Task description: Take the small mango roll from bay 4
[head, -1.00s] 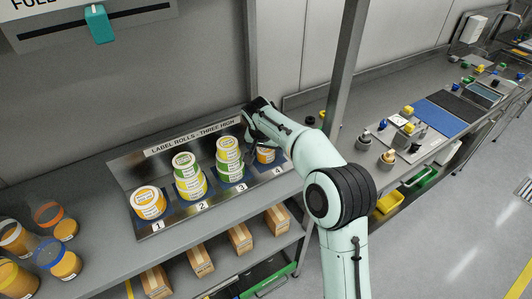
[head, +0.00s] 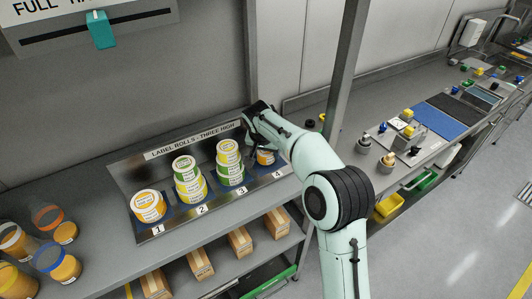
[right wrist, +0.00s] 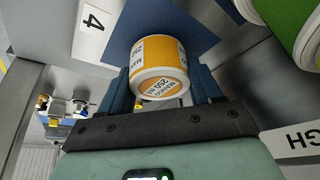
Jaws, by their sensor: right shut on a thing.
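The small mango roll (head: 265,156), orange and white, is at bay 4 of the label roll tray (head: 150,233). It also shows in the right wrist view (right wrist: 158,72), with its printed label facing the camera. My right gripper (right wrist: 160,85) has a blue finger on each side of the roll and is shut on it. In the head view my right gripper (head: 258,135) reaches over the back of bay 4 and partly hides the roll. The roll is near the blue pad; whether it touches it I cannot tell. My left gripper is not in view.
Bay 3 beside it holds a stack of green and yellow rolls (head: 229,160). Bay 2 holds another stack (head: 188,180), and bay 1 a wide orange roll (head: 148,205). Cartons (head: 240,241) lie on the shelf below.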

